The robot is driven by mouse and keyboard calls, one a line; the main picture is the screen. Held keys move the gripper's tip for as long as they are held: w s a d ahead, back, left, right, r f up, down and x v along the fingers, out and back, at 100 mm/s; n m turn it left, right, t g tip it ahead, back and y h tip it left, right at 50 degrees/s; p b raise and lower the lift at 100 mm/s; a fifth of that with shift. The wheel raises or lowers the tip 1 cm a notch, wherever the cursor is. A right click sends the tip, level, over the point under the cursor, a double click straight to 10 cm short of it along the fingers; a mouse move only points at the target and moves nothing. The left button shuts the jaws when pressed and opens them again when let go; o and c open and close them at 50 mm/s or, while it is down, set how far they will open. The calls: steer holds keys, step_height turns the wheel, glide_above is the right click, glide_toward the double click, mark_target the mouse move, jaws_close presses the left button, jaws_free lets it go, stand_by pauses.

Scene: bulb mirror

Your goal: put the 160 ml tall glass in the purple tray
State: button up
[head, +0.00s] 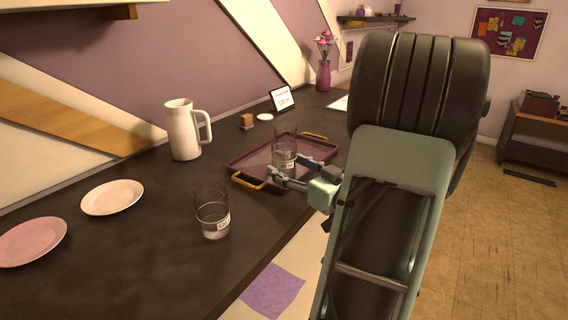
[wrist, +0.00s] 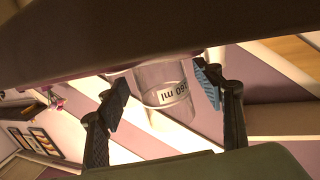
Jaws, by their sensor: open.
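The 160 ml tall glass (head: 284,146) is clear and stands upright in the purple tray (head: 243,162) on the dark counter. My gripper (head: 286,167) is open at the low part of the glass, over the tray's near side. In the wrist view, the fingers of my gripper (wrist: 163,86) are on either side of the glass, with a gap visible. I cannot tell whether one finger touches it.
Another clear labelled glass (head: 212,213) stands on the counter left of the tray. A white jug (head: 183,130), a white plate (head: 112,197) and a pink plate (head: 32,241) are further left.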

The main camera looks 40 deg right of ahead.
steer(key=s, duration=0.6)
steer(key=s+p, duration=0.1)
steer(key=s, duration=0.2)
steer(key=shift+s+a+r, duration=0.15)
steer(key=shift+s+r, duration=0.05)
steer(key=shift+r, duration=0.05)
